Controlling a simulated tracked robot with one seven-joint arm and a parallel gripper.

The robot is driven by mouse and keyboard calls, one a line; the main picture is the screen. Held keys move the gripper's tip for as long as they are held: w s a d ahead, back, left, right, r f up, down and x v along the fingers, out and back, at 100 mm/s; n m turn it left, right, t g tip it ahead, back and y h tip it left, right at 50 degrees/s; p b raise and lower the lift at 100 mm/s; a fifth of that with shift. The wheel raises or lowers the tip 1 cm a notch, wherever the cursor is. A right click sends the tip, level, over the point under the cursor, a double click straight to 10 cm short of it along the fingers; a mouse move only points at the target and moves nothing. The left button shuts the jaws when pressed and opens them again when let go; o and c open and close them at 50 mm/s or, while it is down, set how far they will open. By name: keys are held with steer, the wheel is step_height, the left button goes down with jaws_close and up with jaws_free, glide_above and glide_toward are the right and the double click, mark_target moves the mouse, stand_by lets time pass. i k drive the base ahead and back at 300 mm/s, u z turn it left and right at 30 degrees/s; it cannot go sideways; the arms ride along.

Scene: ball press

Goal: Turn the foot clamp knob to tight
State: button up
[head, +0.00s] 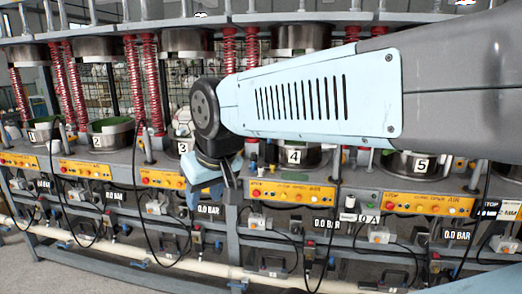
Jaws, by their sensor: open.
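My arm crosses the head view from the right edge, and its wrist ends in front of station 3. My gripper (210,192) hangs below the wrist, pointing down, in front of the bench frame between the station 3 and station 4 panels. It is open, and I see nothing between its fingers. Several small knobs and fittings show along the bench, among them a dark-topped white one (348,203) right of the station 4 panel. I cannot tell which one is the foot clamp knob, or how it is turned. My arm and wrist hide part of stations 3 and 4.
A row of press stations with red springs (135,85) and metal cylinders runs across the view. Yellow control panels (292,194) line the bench front. Black cables (92,238) hang in loops below. A white pipe (60,245) runs low along the frame. Open floor shows at lower left.

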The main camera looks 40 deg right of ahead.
mark_target(253, 155)
steer(key=z, duration=0.4)
steer(key=i, duration=0.9)
steer(key=z, duration=0.6)
steer(key=k, duration=0.8)
steer(key=z, duration=0.2)
steer(key=i, duration=0.9)
steer(key=u, duration=0.1)
